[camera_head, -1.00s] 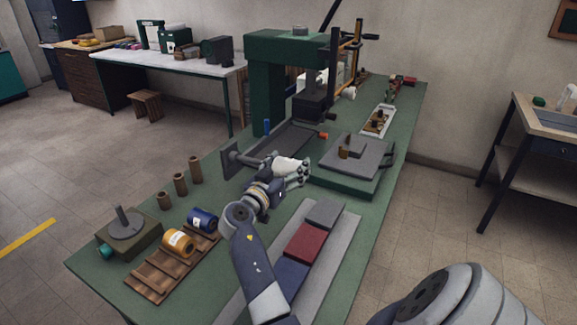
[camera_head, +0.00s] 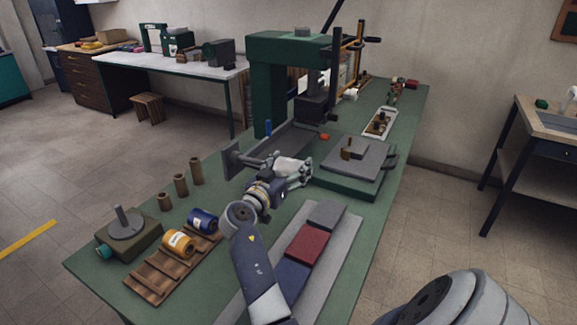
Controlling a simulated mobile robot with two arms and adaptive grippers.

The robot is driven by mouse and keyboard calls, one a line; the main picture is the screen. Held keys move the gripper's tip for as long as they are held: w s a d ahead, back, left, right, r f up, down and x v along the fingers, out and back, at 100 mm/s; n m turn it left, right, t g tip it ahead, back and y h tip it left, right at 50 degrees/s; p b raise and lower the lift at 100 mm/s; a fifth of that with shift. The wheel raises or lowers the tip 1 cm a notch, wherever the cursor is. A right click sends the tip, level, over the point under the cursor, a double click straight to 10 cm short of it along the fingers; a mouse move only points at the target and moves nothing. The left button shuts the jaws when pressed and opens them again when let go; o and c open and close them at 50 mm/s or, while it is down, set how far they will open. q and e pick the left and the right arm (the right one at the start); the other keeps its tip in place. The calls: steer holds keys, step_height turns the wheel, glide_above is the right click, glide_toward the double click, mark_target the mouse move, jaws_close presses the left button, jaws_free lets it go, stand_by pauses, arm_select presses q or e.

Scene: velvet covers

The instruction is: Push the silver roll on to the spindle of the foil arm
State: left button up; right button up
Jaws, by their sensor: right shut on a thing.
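My right gripper (camera_head: 305,171) is over the middle of the green bench, its fingers pointing away to the right. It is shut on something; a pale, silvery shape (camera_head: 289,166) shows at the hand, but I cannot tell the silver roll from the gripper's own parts. An upright dark grey plate (camera_head: 231,159) with a thin rod (camera_head: 252,160), seemingly the foil arm and its spindle, stands just left of the gripper. The rod's right end runs behind the hand, so whether a roll is on it is hidden. My left gripper is not in view.
A gold roll (camera_head: 178,243) and a blue roll (camera_head: 202,220) sit on a wooden rack (camera_head: 150,284). A green press (camera_head: 266,90) stands behind the gripper. A flat grey-topped block (camera_head: 352,160) is to the right. Coloured blocks (camera_head: 306,243) lie in front.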

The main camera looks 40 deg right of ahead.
arm_select(q)
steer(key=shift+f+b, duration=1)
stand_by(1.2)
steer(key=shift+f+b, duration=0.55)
steer(key=shift+b, duration=0.05)
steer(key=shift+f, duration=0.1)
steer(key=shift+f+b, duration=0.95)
steer(key=shift+b, duration=0.05)
stand_by(1.4)
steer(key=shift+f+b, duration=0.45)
steer(key=shift+b, duration=0.05)
stand_by(0.4)
